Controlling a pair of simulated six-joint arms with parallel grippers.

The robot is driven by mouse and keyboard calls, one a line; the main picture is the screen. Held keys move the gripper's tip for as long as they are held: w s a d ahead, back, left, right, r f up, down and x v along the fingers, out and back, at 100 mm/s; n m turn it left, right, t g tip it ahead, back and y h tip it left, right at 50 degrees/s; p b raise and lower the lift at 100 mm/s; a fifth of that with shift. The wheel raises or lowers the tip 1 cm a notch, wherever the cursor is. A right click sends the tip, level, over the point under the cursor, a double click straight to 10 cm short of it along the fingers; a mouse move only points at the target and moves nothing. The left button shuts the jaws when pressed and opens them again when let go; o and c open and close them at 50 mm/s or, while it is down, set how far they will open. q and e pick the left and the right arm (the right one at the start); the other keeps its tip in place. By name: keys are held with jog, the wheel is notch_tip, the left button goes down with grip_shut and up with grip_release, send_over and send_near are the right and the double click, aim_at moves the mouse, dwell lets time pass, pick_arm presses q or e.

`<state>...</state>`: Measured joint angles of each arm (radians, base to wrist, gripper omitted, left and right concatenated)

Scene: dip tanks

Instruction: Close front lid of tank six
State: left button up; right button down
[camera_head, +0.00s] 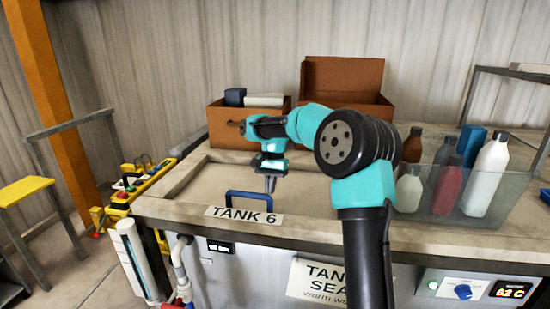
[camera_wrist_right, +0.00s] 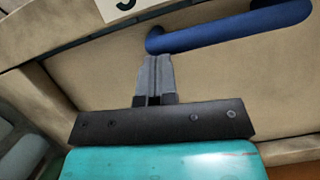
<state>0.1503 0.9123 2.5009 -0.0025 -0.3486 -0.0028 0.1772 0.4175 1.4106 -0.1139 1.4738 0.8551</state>
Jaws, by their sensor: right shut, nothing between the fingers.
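The tank six lid (camera_head: 215,182) is a beige panel lying flat, or nearly flat, in the recessed top of the tank. Its blue bar handle (camera_head: 250,196) is near the front edge, just behind the "TANK 6" label (camera_head: 243,216). My right gripper (camera_head: 270,187) points down over the lid, beside the handle's right end, with its fingers together and empty. In the right wrist view the closed fingertips (camera_wrist_right: 155,58) are close to one end of the blue handle (camera_wrist_right: 230,28), over the lid (camera_wrist_right: 100,75); contact is unclear. My left gripper is not in view.
A clear bin (camera_head: 440,210) of bottles stands on the right of the worktop. Two brown boxes (camera_head: 228,130) (camera_head: 343,72) stand at the back. A yellow rack (camera_head: 128,207) of tools is beside the tank on the left. My right arm covers part of the worktop.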

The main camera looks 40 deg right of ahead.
jog(key=w+d+v, duration=0.1)
jog(key=v, duration=1)
jog(key=shift+w+d, duration=0.15)
jog(key=shift+d, duration=0.35)
jog(key=shift+f, duration=0.15)
